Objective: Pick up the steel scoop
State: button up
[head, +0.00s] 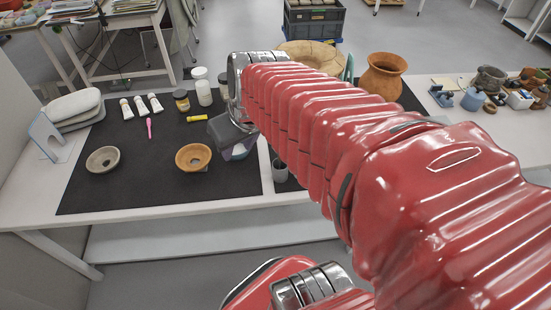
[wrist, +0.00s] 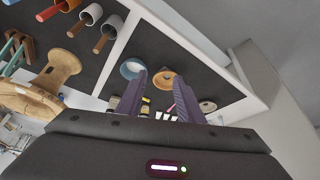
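In the head view, a grey cup (head: 280,170) shows just below my arm, apparently the same scoop; my arm hides the others. My gripper (wrist: 161,78) has its two purple fingers apart with nothing between them. In the head view, my gripper (head: 238,150) is over the left mat, left of the grey cup.
An orange bowl (head: 193,156) and a grey bowl (head: 102,159) stand on the left mat (head: 130,190). Jars (head: 204,90), tubes and a pink tool lie behind them. A brown pot (head: 382,75) stands at the back right. A wooden stand (wrist: 55,72) shows in the wrist view.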

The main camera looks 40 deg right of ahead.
jog(key=d+f+m, duration=0.1)
jog(key=d+f, duration=0.1)
jog(key=d, duration=0.6)
jog(key=d+f, duration=0.2)
jog(key=d, duration=0.6)
jog(key=shift+f+m+g+h, duration=0.3)
jog(key=shift+f+m, duration=0.05)
jog(key=shift+m, duration=0.05)
jog(key=shift+w+d, duration=0.1)
send_over(280, 160)
jog(key=s, duration=0.1)
notch_tip(280, 160, down, 8)
jog(key=shift+d, duration=0.1)
jog(key=shift+x, duration=2.55)
jog(key=shift+s, duration=0.1)
jog(key=shift+c, duration=0.2)
grip_shut()
